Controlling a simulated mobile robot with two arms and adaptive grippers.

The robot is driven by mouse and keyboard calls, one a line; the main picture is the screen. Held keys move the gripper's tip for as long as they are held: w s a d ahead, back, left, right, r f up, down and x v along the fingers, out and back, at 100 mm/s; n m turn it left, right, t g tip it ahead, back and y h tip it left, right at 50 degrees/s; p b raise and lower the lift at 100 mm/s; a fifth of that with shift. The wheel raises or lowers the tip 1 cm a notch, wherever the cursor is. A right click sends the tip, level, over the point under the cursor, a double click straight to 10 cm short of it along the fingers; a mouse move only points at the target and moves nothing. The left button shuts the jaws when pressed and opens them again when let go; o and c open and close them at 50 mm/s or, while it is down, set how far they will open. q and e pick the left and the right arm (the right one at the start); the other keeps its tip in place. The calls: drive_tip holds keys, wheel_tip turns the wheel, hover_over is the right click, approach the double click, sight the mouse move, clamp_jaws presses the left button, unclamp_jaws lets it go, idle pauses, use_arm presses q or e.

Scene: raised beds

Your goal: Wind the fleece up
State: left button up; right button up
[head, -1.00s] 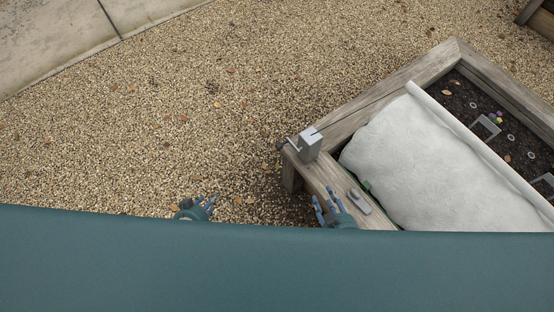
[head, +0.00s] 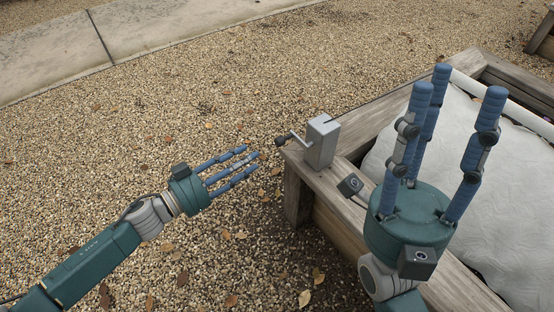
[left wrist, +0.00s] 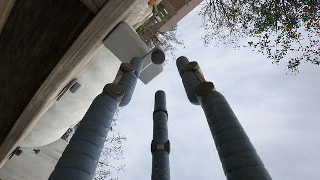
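The white fleece (head: 430,140) lies spread over the raised bed, partly hidden behind my right gripper. Its rolled edge (head: 505,98) shows at the upper right. A grey crank box (head: 322,140) stands on the bed's near left corner. Its crank handle points left and ends in a dark knob (head: 281,141). My left gripper (head: 243,168) is open and empty over the gravel, left of and below the knob, apart from it. The crank box also shows in the left wrist view (left wrist: 124,43), beyond the spread fingers. My right gripper (head: 450,88) is open and empty, fingers pointing up, in front of the fleece.
The wooden bed frame (head: 375,104) runs from the crank corner to the upper right. Open gravel (head: 190,110) with scattered leaves lies to the left. A concrete path (head: 140,30) crosses the top left. Another wooden bed (head: 541,35) shows at the top right.

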sight(276, 143)
use_arm(q)
drive_tip(key=b+x, duration=0.2)
drive_tip(key=x, duration=0.9)
drive_tip(key=shift+s+d+b, duration=0.15)
drive_tip(key=shift+s+b, duration=0.05)
drive_tip(key=shift+b, duration=0.2)
clamp_jaws()
